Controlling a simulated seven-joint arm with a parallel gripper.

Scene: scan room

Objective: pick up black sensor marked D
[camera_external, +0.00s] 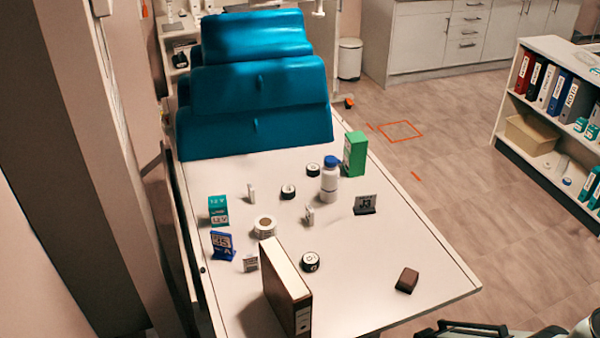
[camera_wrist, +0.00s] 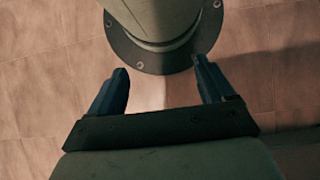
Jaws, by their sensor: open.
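Three small round black sensors with white tops stand on the white table: one near the front middle (camera_external: 310,262), one near the centre (camera_external: 287,191) and one farther back (camera_external: 312,169) beside a white bottle. Each top bears a dark mark, too small for me to read surely, so I cannot tell which is D. My gripper (camera_wrist: 160,66) is open and empty in the wrist view, over the floor and my own base. No sensor shows in that view. In the external view only parts of my arm show at the bottom right edge, away from the sensors.
On the table (camera_external: 370,285) are a tall binder (camera_external: 287,285) left of the front sensor, a brown block (camera_external: 407,280), a tape roll (camera_external: 265,227), a white bottle (camera_external: 329,182), a green box (camera_external: 355,153) and a dark sign (camera_external: 365,205). The front right is mostly clear.

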